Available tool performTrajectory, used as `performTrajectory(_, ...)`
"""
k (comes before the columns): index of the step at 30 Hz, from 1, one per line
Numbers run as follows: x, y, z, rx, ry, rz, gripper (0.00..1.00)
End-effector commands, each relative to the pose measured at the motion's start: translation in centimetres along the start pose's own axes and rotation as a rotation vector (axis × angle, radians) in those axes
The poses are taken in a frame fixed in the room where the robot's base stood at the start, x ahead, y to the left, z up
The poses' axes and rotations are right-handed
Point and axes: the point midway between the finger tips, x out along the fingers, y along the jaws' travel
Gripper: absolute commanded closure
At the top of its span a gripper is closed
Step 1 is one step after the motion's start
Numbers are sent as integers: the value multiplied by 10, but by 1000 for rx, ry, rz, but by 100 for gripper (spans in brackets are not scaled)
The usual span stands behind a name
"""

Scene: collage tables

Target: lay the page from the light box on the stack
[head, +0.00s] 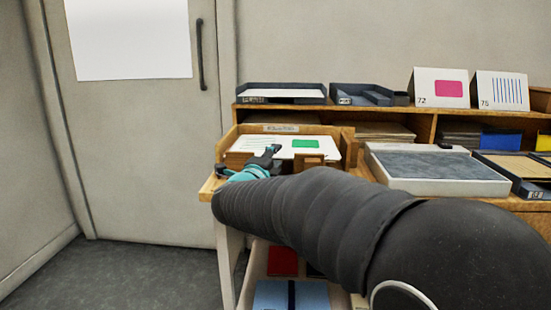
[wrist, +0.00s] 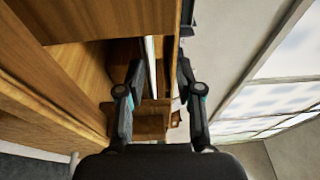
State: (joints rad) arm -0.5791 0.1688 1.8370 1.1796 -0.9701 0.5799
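A white page (head: 283,147) with green lines at left and a green rectangle at right lies across the top of a wooden tray (head: 329,130). I cannot tell whether it is one sheet or several. My gripper (head: 268,155) is at the tray's front left, close to the page. In the wrist view my gripper (wrist: 160,70) has its two fingers apart, with a thin white edge and a wooden edge between them; I see no contact. A white-framed box with a bare grey panel (head: 435,165), seemingly the light box, stands at the right with no page on it.
Dark trays (head: 282,93) and upright cards with a pink block (head: 440,88) and blue stripes (head: 502,91) stand on the shelf behind. Another dark tray (head: 517,166) lies right of the light box. My arm hides much of the table front. Floor at the left is clear.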

Motion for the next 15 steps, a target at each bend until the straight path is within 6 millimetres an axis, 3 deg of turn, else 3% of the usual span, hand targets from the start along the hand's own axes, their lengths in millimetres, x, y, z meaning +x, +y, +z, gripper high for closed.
performTrajectory(15,-90,-1,1,0,-4,-1,65)
